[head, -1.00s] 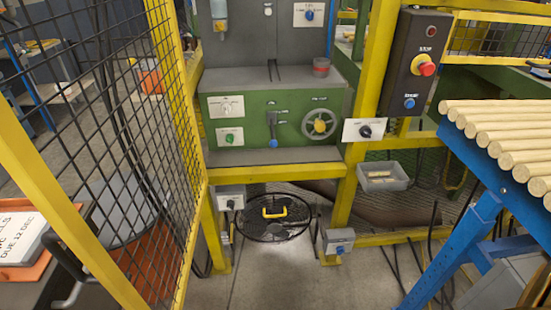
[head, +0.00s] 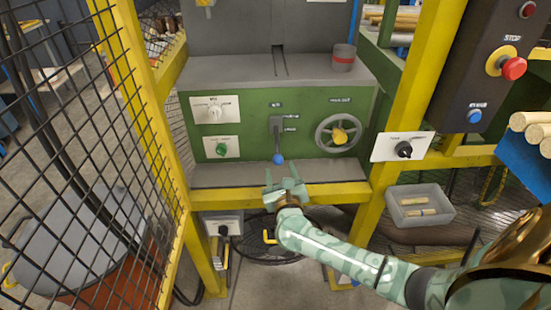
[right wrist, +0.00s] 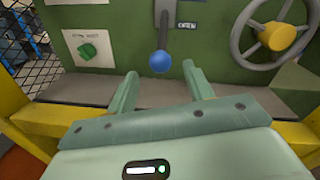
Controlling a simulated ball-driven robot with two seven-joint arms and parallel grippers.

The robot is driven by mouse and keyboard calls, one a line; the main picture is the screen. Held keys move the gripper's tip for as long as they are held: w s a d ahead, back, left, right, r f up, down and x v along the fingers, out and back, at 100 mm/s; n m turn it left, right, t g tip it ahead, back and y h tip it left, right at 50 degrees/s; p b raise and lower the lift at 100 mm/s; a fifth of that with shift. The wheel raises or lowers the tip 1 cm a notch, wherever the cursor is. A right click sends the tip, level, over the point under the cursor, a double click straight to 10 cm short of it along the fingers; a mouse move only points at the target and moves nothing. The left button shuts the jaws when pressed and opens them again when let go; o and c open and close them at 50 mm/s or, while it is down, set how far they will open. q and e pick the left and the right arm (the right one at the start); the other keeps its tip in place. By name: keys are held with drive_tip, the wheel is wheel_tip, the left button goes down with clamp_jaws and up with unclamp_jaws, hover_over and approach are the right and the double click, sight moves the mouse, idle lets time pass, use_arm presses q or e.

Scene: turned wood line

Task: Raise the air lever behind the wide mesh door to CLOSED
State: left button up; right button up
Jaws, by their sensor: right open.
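The air lever (head: 277,138) is a dark lever on the green machine front, hanging down with a blue ball knob at its lower end. My right gripper (head: 283,172) is open and empty, just below and in front of the blue knob. In the right wrist view its two fingers (right wrist: 157,78) point at the machine, with the knob beyond and between them, apart from both. The wide mesh door (head: 110,130) stands swung to the left. My left gripper is out of view.
A handwheel with a yellow hub (head: 339,134) is right of the lever. Dials on white plates (head: 215,110) are to its left. A yellow rail (head: 330,194) crosses below. A yellow post (head: 415,100) and a grey bin (head: 421,205) are on the right.

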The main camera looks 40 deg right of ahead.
sight(277, 156)
drive_tip(key=b+x, duration=0.1)
drive_tip(key=x, duration=0.5)
drive_tip(key=shift+w+d+f+b, duration=0.2)
drive_tip(key=shift+w+b, duration=0.15)
drive_tip(key=shift+b, duration=0.05)
drive_tip(key=shift+w+d+r, duration=0.1)
drive_tip(key=shift+w+d, duration=0.2)
drive_tip(key=shift+w, duration=0.15)
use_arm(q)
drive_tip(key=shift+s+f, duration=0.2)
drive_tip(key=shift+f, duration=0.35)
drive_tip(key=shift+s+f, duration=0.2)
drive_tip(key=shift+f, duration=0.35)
